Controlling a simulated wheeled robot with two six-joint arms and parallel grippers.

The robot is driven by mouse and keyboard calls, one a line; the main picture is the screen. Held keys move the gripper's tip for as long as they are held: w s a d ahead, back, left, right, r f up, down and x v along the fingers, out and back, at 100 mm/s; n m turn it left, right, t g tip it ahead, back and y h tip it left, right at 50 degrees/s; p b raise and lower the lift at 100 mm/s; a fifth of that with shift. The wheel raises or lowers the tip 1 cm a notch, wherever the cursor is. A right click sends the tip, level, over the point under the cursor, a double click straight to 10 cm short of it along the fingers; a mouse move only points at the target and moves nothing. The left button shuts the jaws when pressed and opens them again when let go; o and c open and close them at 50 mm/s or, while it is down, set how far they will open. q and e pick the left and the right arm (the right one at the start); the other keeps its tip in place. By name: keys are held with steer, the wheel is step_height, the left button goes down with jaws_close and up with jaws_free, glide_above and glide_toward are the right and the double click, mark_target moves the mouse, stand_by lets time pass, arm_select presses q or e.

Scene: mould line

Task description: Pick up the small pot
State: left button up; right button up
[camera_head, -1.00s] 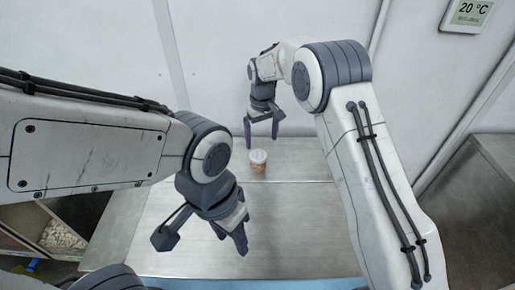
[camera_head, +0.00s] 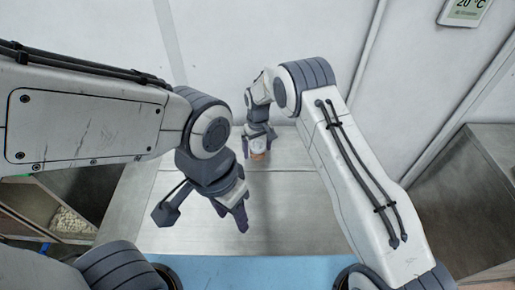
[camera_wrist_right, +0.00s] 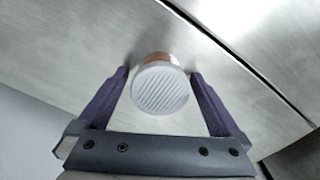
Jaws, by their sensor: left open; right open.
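The small pot (camera_head: 258,154) has a white lid and an orange-brown body, and stands on the metal table towards the back. In the right wrist view its ridged white lid (camera_wrist_right: 160,88) faces the camera. My right gripper (camera_head: 259,147) is open, with one finger on each side of the pot. In the right wrist view its fingertips (camera_wrist_right: 160,76) flank the lid, with a gap visible on each side. My left gripper (camera_head: 230,216) is open and empty above the front part of the table.
The metal table (camera_head: 290,205) is clear around the pot. A white wall (camera_head: 215,60) rises behind it. A bin of pale pieces (camera_head: 70,221) is at the lower left, a metal surface (camera_head: 480,190) at the right. A display (camera_head: 466,12) hangs at the upper right.

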jaws_close()
